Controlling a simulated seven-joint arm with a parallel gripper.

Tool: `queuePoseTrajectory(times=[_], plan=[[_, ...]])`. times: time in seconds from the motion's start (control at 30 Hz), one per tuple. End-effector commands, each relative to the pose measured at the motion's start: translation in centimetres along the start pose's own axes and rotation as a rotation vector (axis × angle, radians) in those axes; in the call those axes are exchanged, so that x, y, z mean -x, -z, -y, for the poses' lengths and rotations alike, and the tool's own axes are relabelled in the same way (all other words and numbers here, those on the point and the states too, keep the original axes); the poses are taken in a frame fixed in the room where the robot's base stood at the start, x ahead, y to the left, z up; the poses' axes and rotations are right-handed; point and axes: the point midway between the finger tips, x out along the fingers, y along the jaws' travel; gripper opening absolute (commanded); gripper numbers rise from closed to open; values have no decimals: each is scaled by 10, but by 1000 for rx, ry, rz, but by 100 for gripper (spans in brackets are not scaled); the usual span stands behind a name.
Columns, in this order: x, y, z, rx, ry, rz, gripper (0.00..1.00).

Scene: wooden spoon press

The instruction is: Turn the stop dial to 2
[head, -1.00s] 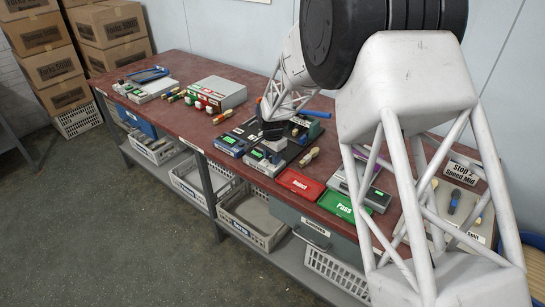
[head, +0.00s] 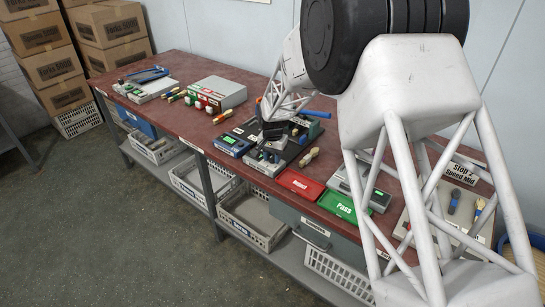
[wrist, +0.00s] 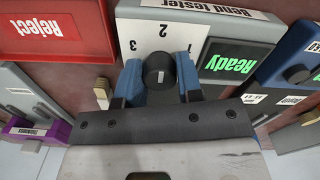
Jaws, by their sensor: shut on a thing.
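In the wrist view a round black dial knob (wrist: 159,68) stands in front of a white plate (wrist: 163,30) marked 2 in the middle and 3 to the left. My gripper (wrist: 160,76) has its two blue fingers on either side of the knob and is shut on it. A short white mark shows on the knob; I cannot tell for sure which number it points to. The plate is on a grey box labelled Bend tester (wrist: 222,10), with a green Ready display (wrist: 230,62). In the head view my gripper (head: 273,140) is over the devices mid-bench and hides the knob.
A red Reject tray (head: 300,184) and a green Pass tray (head: 345,207) lie right of the devices. A blue device (head: 233,145) stands close on the left. A screwdriver with a wooden handle (head: 309,156) lies nearby.

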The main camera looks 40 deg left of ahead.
Motion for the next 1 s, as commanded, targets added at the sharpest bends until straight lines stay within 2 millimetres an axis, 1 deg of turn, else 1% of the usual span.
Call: queuePoseTrajectory(times=[0.07, 0.1, 0.13, 0.17, 0.43, 0.57, 0.77, 1.0], plan=[[2, 2, 0, -1, 2, -3, 10], [2, 2, 0, -1, 2, -3, 38], [2, 2, 0, -1, 2, -3, 43], [2, 2, 0, -1, 2, -3, 44], [1, 1, 0, -1, 1, -1, 44], [5, 1, 0, -1, 1, -2, 44], [21, 1, 0, -1, 1, -2, 44], [52, 1, 0, -1, 2, -3, 44]])
